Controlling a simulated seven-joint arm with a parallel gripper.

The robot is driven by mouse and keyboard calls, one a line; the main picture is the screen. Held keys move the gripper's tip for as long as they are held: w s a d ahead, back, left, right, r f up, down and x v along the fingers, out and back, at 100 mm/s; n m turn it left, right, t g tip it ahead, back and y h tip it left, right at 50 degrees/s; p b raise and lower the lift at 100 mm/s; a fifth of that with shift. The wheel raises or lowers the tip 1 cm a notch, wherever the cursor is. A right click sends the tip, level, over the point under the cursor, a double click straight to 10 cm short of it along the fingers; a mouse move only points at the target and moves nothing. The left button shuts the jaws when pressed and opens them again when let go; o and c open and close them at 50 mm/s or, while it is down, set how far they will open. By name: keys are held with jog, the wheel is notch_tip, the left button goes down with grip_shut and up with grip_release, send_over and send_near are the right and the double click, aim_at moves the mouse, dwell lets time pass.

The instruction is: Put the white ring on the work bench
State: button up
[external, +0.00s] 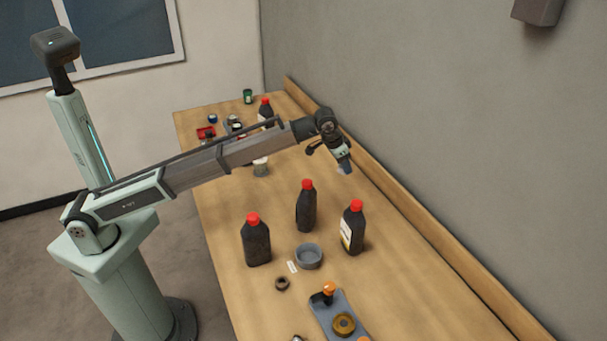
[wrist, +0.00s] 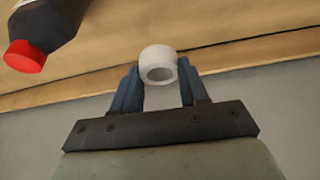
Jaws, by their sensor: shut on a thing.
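The white ring (wrist: 158,64) is between the two blue fingers of my gripper (wrist: 159,88) in the wrist view, held at the fingertips with its hole facing the camera. In the external view my gripper (external: 344,169) points down over the far right side of the work bench (external: 400,290), near the back ledge. The ring is only a small pale spot at the fingertips there. I cannot tell whether the ring touches the bench top.
Black bottles with red caps stand near the middle: one (external: 256,240) at left, one (external: 306,206) at centre, one (external: 353,228) at right. A grey bowl (external: 308,256) and a grey tray (external: 325,312) lie nearer. A wooden ledge (external: 440,240) runs along the wall. Several items crowd the far end.

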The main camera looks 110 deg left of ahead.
jog(key=w+d+m, duration=0.2)
jog(key=d, duration=2.1)
jog(key=m+t+h, duration=0.1)
jog(key=m+h, duration=0.1)
jog(key=m, duration=0.1)
send_over(288, 312)
jog(key=s, duration=0.2)
notch_tip(288, 312, down, 11)
jog(key=shift+w+d+f, duration=0.1)
jog(key=shift+w+f, duration=0.05)
jog(key=shift+f, duration=2.5)
jog(key=shift+w+d+f, duration=0.1)
jog(key=shift+f, duration=2.5)
jog(key=shift+f, duration=0.15)
jog(key=o, duration=1)
jog(key=v, duration=1.2)
jog(key=shift+d, duration=0.2)
